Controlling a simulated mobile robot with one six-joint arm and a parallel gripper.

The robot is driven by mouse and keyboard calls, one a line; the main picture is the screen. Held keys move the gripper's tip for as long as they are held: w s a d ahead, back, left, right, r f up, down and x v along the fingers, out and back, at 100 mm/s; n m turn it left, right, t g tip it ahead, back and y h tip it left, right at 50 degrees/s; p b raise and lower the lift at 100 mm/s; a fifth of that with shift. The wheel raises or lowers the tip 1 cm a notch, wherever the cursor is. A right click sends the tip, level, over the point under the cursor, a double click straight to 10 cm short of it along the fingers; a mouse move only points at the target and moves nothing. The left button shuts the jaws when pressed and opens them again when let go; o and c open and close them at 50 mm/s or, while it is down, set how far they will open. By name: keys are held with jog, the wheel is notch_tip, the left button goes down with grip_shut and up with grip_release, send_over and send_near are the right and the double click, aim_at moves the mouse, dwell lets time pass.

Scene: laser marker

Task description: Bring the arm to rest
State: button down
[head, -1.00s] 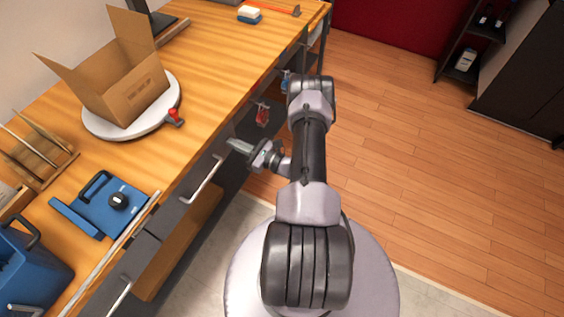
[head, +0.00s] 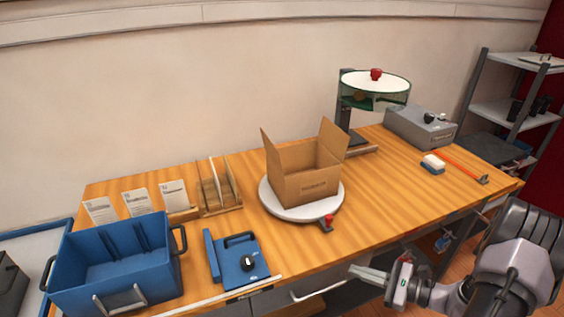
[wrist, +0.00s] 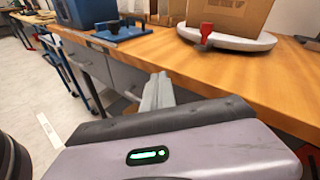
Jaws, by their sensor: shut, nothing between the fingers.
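My gripper (head: 368,275) is at the lower right of the head view, in front of the workbench's front edge near a drawer handle. Its fingers are together with nothing between them. In the wrist view the gripper (wrist: 157,92) points toward the bench front, with drawers behind it. My arm is folded at the lower right of the head view. I cannot tell whether the fingers touch the bench.
The wooden workbench (head: 390,205) holds an open cardboard box (head: 305,185) on a white turntable (head: 270,205), a blue crate (head: 120,290), a blue clamp plate (head: 232,272) and a laser marker (head: 345,115). Drawer handles (head: 318,292) stick out from its front. Shelves (head: 500,110) stand at right.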

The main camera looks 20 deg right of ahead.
jog(key=s+a+r+n+g+h, duration=0.1)
jog(key=s+a+r+n+g, duration=0.1)
jog(key=a+r+n+g, duration=0.5)
jog(key=s+a+r+n+g+h, duration=0.1)
jog(key=s+a+r+n+g, duration=0.15)
jog(key=a+r+n, duration=0.5)
jog(key=s+a+r+n+t+h, duration=0.3)
jog(key=s+a+r+n+h, duration=0.3)
jog(key=s+a+r, duration=0.3)
jog(key=shift+s+a+r, duration=0.25)
jog(key=shift+a+r, duration=0.25)
